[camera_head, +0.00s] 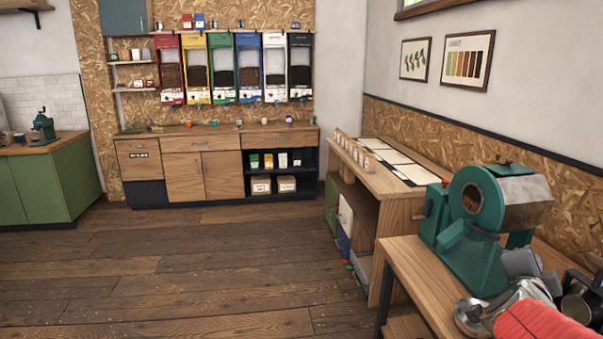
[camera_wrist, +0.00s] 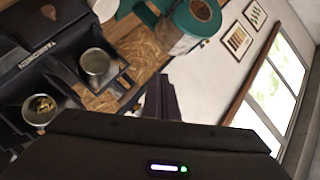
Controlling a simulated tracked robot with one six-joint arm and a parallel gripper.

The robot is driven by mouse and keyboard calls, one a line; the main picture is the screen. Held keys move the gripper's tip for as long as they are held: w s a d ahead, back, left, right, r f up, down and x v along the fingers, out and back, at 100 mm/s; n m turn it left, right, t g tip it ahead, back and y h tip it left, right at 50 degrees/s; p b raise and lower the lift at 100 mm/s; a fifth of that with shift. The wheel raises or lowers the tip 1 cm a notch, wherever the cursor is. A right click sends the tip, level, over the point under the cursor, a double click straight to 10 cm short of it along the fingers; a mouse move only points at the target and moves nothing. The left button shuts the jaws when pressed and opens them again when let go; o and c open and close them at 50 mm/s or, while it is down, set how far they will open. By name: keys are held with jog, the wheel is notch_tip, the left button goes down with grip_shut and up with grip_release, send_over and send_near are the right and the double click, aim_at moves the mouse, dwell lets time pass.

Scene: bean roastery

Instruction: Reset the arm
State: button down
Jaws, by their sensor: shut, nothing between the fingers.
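My gripper (camera_wrist: 162,100) shows in the wrist view as dark fingers closed together, pointing up from the middle of the picture. Nothing shows between them. The wrist view is tilted, with the wall pictures and window slanting at the right. In the head view I cannot make out my gripper clearly; the lower right corner is crowded with grey, metal and red ribbed parts. A teal roaster (camera_head: 478,222) stands on the wooden table (camera_head: 402,270) at the right, and its round opening also shows at the top of the wrist view (camera_wrist: 182,30).
A black machine (camera_wrist: 50,65) with two metal cups (camera_wrist: 95,62) fills the wrist view's left. A bench (camera_head: 400,190) with cards stands along the right wall. Several bean dispensers (camera_head: 221,70) hang above the far wooden counter (camera_head: 208,160). The plank floor (camera_head: 200,260) is clear.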

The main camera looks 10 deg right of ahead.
jog(key=w+a+f+n+t+y, duration=0.1)
jog(key=w+a+f+n+y, duration=0.2)
jog(key=a, duration=0.5)
jog(key=w+a+n+y, duration=0.1)
jog(key=a+n+y, duration=0.2)
jog(key=a+n, duration=0.35)
jog(key=w+a+f+n+t+y, duration=0.1)
jog(key=w+a+f+n+y, duration=0.15)
jog(key=a, duration=0.65)
jog(key=s+a+f+n+g+y, duration=0.2)
jog(key=s+a+n, duration=0.2)
jog(key=s+a, duration=0.3)
jog(key=s+a+f+n+g+y, duration=0.2)
jog(key=s+a+n+g, duration=0.1)
jog(key=s+a+n, duration=0.2)
jog(key=s+a, duration=0.2)
jog(key=a, duration=0.1)
jog(key=shift+f+n, duration=0.3)
